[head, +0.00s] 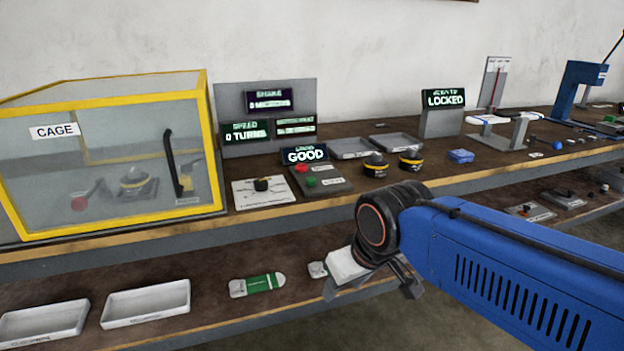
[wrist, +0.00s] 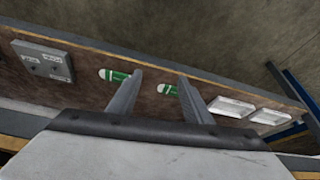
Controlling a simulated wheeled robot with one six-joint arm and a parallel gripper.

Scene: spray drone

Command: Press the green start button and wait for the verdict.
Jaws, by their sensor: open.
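The green start button (head: 311,182) sits on a grey control box (head: 335,184) on the upper shelf, in front of a small display (head: 304,155) reading GOOD. A red button (head: 302,168) is just behind it on the same box. My gripper (wrist: 160,74) is open and empty in the wrist view, its two fingers apart over the lower shelf. In the head view my gripper is low and to the right of the green button, in front of the shelf edge and well apart from the button. The green button does not show clearly in the wrist view.
A yellow-framed cage (head: 110,150) stands left on the upper shelf. Two dark round parts with yellow bands (head: 375,165) sit right of the control box. A LOCKED display (head: 443,98) stands behind. White trays (head: 146,304) and a green-white pack (head: 258,285) lie on the lower shelf.

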